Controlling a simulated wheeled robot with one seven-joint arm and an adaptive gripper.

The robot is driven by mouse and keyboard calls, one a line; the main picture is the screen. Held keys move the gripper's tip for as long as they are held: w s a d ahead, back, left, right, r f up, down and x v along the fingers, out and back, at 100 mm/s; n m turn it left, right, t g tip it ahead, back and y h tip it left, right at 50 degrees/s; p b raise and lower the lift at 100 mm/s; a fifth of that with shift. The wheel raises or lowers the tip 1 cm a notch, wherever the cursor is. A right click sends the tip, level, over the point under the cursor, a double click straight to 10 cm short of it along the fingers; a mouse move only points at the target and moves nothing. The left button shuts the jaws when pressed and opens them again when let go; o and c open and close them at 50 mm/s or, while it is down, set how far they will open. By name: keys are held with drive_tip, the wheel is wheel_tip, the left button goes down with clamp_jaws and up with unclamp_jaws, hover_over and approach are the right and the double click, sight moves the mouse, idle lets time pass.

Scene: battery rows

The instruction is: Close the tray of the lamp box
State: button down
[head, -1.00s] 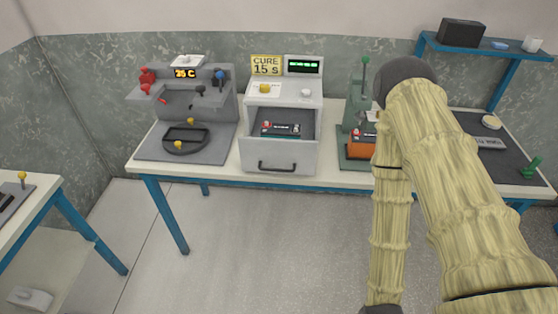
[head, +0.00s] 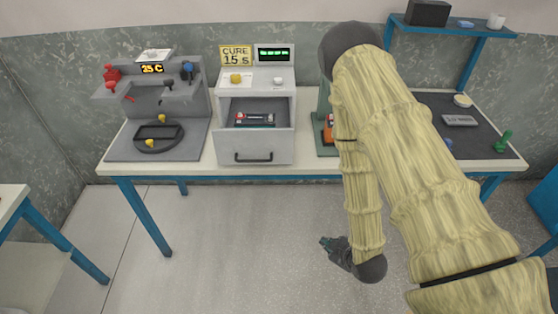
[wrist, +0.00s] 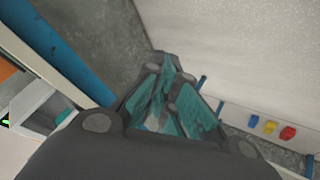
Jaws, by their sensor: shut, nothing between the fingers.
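The lamp box (head: 283,80) is a pale box on the table, with a yellow knob and a white knob on top and a "CURE 15 s" sign behind it. Its tray (head: 269,157) is pulled out towards me, with a dark handle on its front. A dark flat piece with red and white parts (head: 255,119) lies inside the tray. My gripper (head: 326,243) is low in front of the table, right of and below the tray, apart from it. In the wrist view its teal fingers (wrist: 172,100) are together and empty.
A grey station with a round fixture (head: 158,137) stands left of the lamp box. A green press (head: 324,112) stands to its right, partly hidden by my arm. The blue table frame (head: 145,215) is below. The floor in front is clear.

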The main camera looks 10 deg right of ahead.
sight(269, 149)
drive_tip(key=w+a+r+n+t+y+b, duration=0.1)
drive_tip(key=w+a+r+n+t+y, duration=0.2)
drive_tip(key=w+r+n+y, duration=0.4)
drive_tip(key=w+a+r+n+t+y+b, duration=0.2)
drive_tip(key=w+a+r+n+t, duration=0.15)
drive_tip(key=w+r+n, duration=0.4)
drive_tip(key=shift+n+g, duration=0.25)
drive_tip(key=shift+g, duration=0.2)
drive_tip(key=shift+w+d+r+p+x, duration=0.3)
drive_tip(key=shift+p+x, duration=0.6)
drive_tip(key=shift+x, duration=1.05)
drive_tip(key=shift+d+r+p+x, duration=0.1)
drive_tip(key=shift+r+p+x, duration=0.3)
drive_tip(key=shift+p+x, duration=1.05)
drive_tip(key=shift+w+d+r+p+x, duration=0.15)
drive_tip(key=shift+r+p+x, duration=0.25)
drive_tip(key=shift+x, duration=2.05)
drive_tip(key=shift+s, duration=0.1)
